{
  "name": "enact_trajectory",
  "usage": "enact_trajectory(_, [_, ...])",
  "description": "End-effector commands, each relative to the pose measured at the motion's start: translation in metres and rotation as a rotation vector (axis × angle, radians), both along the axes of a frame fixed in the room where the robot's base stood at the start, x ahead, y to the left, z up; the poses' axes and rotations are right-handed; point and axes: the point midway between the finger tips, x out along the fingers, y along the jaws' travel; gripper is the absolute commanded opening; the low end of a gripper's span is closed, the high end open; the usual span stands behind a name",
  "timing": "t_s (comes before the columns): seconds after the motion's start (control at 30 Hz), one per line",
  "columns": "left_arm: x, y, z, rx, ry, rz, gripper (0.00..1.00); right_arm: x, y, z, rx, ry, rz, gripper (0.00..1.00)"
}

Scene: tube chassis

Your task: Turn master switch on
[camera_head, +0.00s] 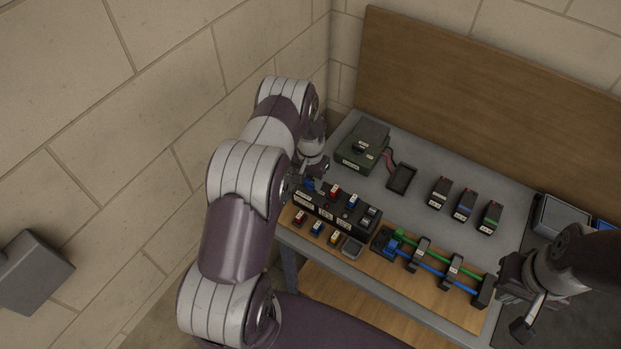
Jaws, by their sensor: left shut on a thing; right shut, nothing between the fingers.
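A black switch panel (336,213) with white labels and small red, blue and grey switches stands near the front left of the table. My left gripper (308,184) is at the panel's far left end and is shut on a small part there. A bit of blue (319,186) shows beside the fingertips. The gripper and wrist hide most of that part, so I cannot tell its position or which switch it is. My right gripper (521,325) is shut and empty at the table's right side, away from the panel.
A green box (362,149) and a black tray (401,179) lie behind the panel. Several small labelled blocks (464,206) stand farther right. Green and blue tubes in black holders (420,254) lie at the front. A stone wall (120,120) rises close on the left.

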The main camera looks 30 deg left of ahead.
Motion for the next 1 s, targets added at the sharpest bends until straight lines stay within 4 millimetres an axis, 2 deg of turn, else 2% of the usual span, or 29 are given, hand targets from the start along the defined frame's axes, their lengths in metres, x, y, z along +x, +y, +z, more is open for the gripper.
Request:
enact_trajectory(0.27, [0.001,0.000,-0.004,0.001,-0.002,0.155,0.16,0.000,0.000,-0.023,0.000,0.000,0.000,0.00])
enact_trajectory(0.6, [0.001,0.000,-0.004,0.000,-0.004,0.472,0.16,0.000,0.000,-0.055,0.000,0.000,0.000,0.00])
enact_trajectory(1.0, [0.001,0.000,-0.002,0.001,-0.002,0.852,0.16,0.000,0.000,-0.083,0.000,0.000,0.000,0.00])
